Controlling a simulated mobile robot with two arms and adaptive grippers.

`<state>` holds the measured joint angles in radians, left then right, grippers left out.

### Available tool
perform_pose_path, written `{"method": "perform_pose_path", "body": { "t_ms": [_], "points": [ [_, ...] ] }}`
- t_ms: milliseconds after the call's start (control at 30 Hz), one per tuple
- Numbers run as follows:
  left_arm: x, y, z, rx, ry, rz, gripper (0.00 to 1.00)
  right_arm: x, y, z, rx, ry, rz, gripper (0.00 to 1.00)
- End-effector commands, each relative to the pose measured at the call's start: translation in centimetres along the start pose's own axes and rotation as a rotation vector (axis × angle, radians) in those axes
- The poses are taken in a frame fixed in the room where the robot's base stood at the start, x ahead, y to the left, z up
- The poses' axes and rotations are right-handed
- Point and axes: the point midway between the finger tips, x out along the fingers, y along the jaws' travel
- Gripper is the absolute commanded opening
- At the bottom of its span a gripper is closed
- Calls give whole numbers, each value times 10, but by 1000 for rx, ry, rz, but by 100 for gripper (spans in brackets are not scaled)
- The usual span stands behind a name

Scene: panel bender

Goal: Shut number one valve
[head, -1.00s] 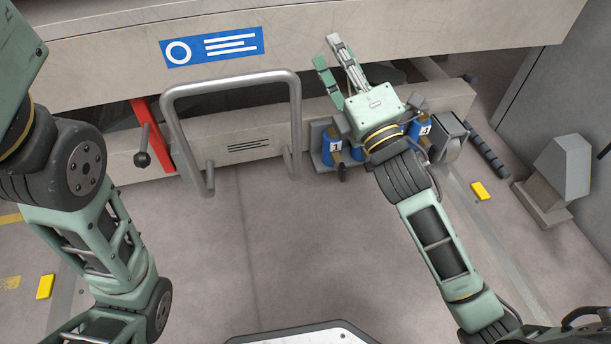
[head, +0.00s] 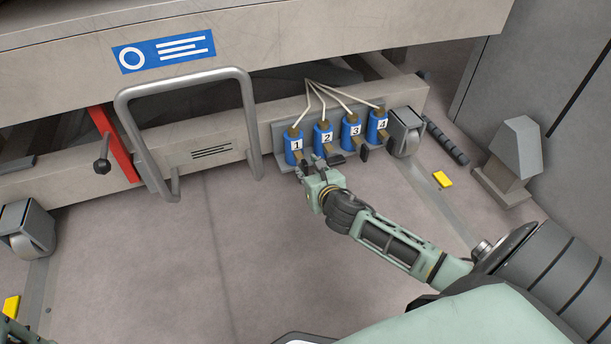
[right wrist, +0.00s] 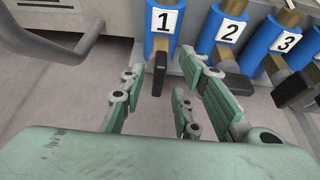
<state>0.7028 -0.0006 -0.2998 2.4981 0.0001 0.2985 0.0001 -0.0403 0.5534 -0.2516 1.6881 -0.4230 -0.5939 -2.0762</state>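The number one valve (head: 294,147) is a blue body with a white "1" label, at the left end of a row of valves on the machine's lower beam. In the right wrist view the valve (right wrist: 161,40) stands at top centre. Its black-tipped handle (right wrist: 160,75) points down toward my palm. My right gripper (head: 313,170) is just below this valve in the head view. In the right wrist view the gripper (right wrist: 158,84) is open, with fingers left and right of the handle and gaps visible. Contact is not apparent.
Valves two (head: 323,138), three (head: 351,131) and four (head: 378,126) stand close to the right, with similar handles. A grey tube handle (head: 150,135) and a red lever (head: 114,145) are left. Floor (head: 225,240) in front is clear.

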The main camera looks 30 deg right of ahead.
Motion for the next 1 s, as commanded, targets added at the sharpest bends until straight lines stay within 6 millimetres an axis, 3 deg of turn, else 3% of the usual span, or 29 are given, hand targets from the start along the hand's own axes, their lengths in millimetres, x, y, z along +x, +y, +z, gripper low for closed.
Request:
{"method": "perform_pose_path", "body": {
  "t_ms": [133, 433, 767, 1000],
  "points": [
    [-10, 2, -4, 0, 1, 0, 0, 13, 1, -1, 2, 0, 1, 30],
    [-9, 2, -4, 0, 2, 1, 0, 14, 1, 1, 2, 0, 2, 30],
    [-9, 2, -4, 0, 3, 1, 0, 14, 1, 1, 2, 0, 2, 1],
    [-9, 2, -4, -1, 3, 1, 0, 14, 1, 1, 2, 0, 2, 0]
  ]
}}
